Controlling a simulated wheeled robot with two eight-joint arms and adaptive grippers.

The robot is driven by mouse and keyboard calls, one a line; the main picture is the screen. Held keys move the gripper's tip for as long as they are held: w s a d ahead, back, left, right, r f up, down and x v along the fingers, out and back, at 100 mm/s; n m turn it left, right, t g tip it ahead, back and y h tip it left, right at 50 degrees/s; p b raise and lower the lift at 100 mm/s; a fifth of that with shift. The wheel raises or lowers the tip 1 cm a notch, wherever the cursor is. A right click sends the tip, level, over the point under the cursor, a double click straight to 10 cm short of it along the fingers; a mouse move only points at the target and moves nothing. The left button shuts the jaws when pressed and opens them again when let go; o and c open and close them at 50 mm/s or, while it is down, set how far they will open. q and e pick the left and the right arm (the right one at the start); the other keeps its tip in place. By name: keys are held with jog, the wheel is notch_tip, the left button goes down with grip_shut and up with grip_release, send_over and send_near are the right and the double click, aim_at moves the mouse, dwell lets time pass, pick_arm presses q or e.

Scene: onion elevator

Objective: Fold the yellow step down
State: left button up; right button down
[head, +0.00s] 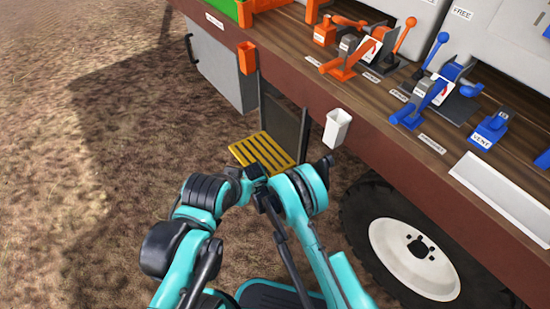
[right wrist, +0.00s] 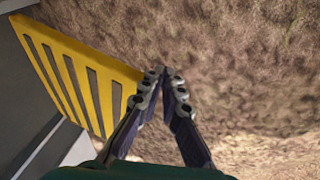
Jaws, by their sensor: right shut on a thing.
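The yellow step (head: 262,152) is a slatted panel below the edge of the wooden deck. It sticks out from the dark upright frame (head: 284,125) under the deck; I cannot tell its exact tilt. My arms cover its near side in the head view. In the right wrist view the yellow step (right wrist: 76,62) is at the left, with its end beside my fingers. My right gripper (right wrist: 162,76) is shut at the step's end edge; the fingertips hide the contact. In the head view my arms crowd together just in front of the step, and my left gripper's fingers cannot be made out.
A large wheel (head: 415,250) stands right of the step. A grey box (head: 215,65) hangs to its left. An orange holder (head: 246,57) and a white holder (head: 336,128) are on the deck's edge. Orange and blue levers stand on the deck (head: 375,90). Dry ground (head: 60,180) is open at left.

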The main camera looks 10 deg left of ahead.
jog(key=w+d+r+m+g+y, duration=0.1)
jog(key=d+r, duration=0.4)
jog(key=r, duration=0.8)
jog(key=w+d+r+g+y, duration=0.1)
jog(key=d+r, duration=0.4)
jog(key=r, duration=0.9)
jog(key=shift+w+d+m, duration=0.15)
jog(key=shift+w+m, duration=0.2)
jog(key=shift+m, duration=0.05)
